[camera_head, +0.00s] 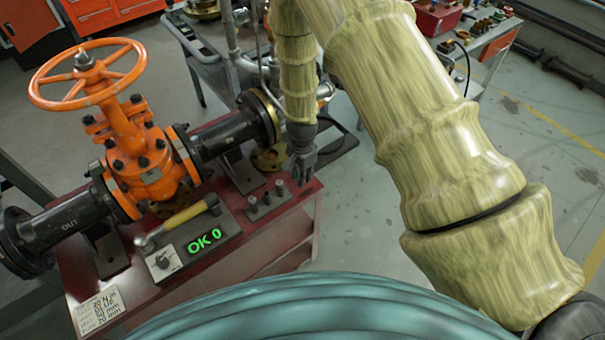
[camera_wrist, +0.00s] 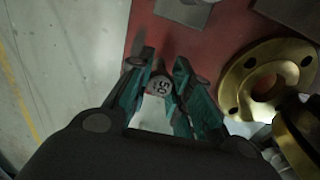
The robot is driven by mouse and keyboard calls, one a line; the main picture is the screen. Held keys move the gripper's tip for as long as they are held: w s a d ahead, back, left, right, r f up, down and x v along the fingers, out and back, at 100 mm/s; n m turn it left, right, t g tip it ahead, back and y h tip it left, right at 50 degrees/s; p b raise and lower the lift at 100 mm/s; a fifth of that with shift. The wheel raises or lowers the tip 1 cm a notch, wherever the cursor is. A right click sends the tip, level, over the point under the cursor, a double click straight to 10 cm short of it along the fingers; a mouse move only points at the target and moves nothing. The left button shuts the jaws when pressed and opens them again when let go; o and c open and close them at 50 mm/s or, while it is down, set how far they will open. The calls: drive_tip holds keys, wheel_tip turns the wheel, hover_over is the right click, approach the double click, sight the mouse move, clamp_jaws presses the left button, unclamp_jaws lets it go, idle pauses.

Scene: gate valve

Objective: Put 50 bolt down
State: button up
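My gripper (camera_head: 302,168) is over the right part of the red bench (camera_head: 290,240), close to its edge, pointing down. In the wrist view my gripper (camera_wrist: 161,66) has its two fingers on either side of a grey bolt (camera_wrist: 159,86) with "50" on its round end. The fingers look closed on it. The bolt is over the bench edge, with pale floor showing beside it. In the head view the bolt cannot be made out at the gripper. A small dark rack (camera_head: 268,207) with several upright grey pegs stands just left of and below my gripper.
An orange gate valve (camera_head: 140,150) with a handwheel fills the bench's left. A yellow-handled wrench (camera_head: 185,216) lies by a grey box (camera_head: 190,250) reading "OK 0". A brass flange (camera_wrist: 265,80) is right of my fingers. A placard (camera_head: 100,310) is at the front left.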

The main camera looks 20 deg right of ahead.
drive_tip(key=o, duration=0.4)
drive_tip(key=shift+c, duration=0.2)
drive_tip(key=shift+r, duration=0.1)
drive_tip(key=shift+r+b, duration=1.25)
drive_tip(key=shift+r, duration=4.8)
drive_tip(key=s+d+f+n+h, duration=0.1)
drive_tip(key=s+d+f+n, duration=0.3)
drive_tip(key=s+f, duration=0.75)
drive_tip(key=s+f+n, duration=0.4)
drive_tip(key=s+f, duration=0.1)
drive_tip(key=s, duration=0.7)
drive_tip(key=s+f+n+y, duration=0.1)
drive_tip(key=s+f+n, duration=0.4)
drive_tip(key=s, duration=0.8)
drive_tip(key=shift+a+n, duration=0.25)
drive_tip(key=shift+n, duration=0.05)
